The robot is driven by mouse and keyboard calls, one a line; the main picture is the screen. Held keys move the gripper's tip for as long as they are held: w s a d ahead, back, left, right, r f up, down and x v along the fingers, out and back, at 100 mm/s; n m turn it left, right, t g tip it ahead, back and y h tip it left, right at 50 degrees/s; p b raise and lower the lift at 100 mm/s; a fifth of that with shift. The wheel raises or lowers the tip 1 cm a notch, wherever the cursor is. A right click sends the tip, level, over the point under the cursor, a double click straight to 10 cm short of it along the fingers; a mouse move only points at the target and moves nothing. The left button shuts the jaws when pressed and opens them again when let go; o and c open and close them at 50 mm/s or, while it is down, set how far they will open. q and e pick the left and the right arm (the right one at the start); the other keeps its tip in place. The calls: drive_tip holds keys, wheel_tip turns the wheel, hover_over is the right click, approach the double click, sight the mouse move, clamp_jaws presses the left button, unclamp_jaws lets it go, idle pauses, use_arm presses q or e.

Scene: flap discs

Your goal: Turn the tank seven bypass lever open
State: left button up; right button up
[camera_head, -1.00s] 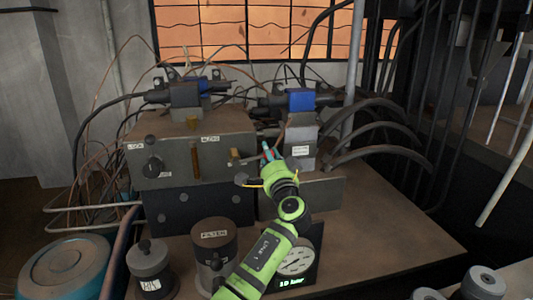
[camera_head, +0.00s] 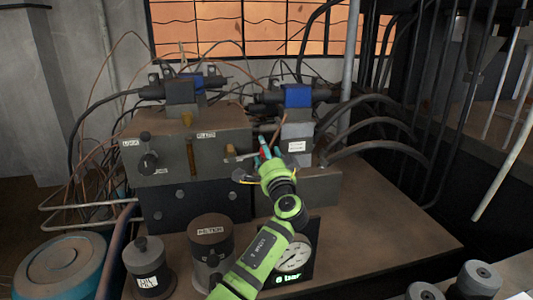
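A grey valve block (camera_head: 215,150) with labels too small to read surely stands at the centre left. I cannot tell which one is the tank seven bypass lever. Contact and finger opening are unclear. My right gripper is out of view.
A dial gauge (camera_head: 293,256) with a green readout, apparently 6 bar, stands beside my arm. A dark filter canister (camera_head: 211,249) and a small labelled canister (camera_head: 148,268) stand at the front. Hoses crowd the back. The bench's right side (camera_head: 390,215) is clear.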

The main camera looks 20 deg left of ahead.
use_arm(q)
drive_tip(key=shift+s, duration=0.1)
drive_tip(key=v, duration=1.2)
drive_tip(key=shift+d, duration=0.1)
